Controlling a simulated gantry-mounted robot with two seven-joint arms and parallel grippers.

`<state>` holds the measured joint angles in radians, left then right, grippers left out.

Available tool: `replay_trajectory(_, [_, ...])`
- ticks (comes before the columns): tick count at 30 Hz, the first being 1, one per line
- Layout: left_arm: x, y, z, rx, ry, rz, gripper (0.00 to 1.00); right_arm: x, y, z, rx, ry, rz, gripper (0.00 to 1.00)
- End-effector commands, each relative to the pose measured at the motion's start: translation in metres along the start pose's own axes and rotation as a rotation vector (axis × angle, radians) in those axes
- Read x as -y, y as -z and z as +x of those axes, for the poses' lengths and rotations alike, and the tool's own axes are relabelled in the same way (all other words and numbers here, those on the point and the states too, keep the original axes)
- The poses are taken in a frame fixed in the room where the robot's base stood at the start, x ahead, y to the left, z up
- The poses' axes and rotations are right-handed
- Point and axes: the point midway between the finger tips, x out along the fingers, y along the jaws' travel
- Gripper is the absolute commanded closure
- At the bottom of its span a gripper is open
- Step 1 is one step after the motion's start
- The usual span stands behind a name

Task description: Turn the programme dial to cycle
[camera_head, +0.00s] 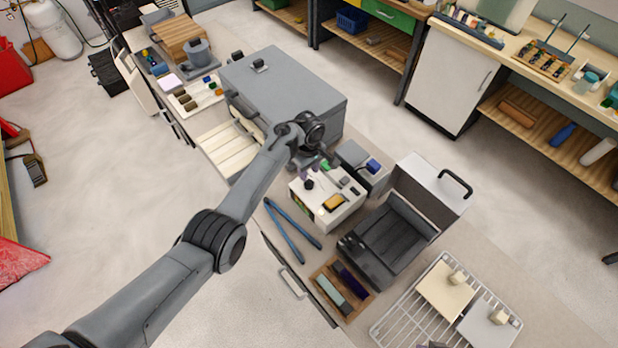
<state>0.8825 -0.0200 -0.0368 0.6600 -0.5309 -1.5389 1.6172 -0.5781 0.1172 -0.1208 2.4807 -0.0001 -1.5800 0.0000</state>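A cream box-shaped unit (322,213) stands on the bench near the middle of the head view. A round black knob (309,184) sits on its top, and small green and grey parts and an orange-brown piece (334,203) are beside it. I cannot read any cycle marking or tell for sure which part is the programme dial. My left arm reaches in from the lower left. My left gripper (322,163) is just above the far edge of the cream unit, and its wrist hides part of what lies behind. Its fingers are too small and dark to judge. My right gripper does not clearly show.
A large grey cabinet unit (285,90) stands behind my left wrist. Blue-handled pliers (292,230), a wooden tray (350,310) and a wire rack (395,325) lie towards the front.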

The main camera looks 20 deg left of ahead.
Motion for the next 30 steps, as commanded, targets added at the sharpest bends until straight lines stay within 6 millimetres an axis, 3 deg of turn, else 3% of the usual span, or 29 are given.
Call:
replay_trajectory(3, [0.000, 0.000, 0.020, 0.000, 0.002, 0.000, 0.62, -0.001, -0.002, 0.005, 0.002, -0.004, -0.004, 1.00])
replay_trajectory(9, [0.000, 0.000, 0.040, -0.001, 0.000, 0.000, 0.62, -0.002, -0.005, 0.012, 0.003, -0.007, -0.007, 1.00])
replay_trajectory(22, [0.000, 0.000, 0.046, -0.001, -0.001, 0.000, 0.62, -0.001, -0.005, 0.013, 0.004, -0.003, -0.002, 1.00])
replay_trajectory(30, [0.000, 0.000, 0.046, -0.001, -0.001, 0.000, 1.00, 0.001, -0.005, 0.013, 0.003, 0.001, 0.003, 1.00])
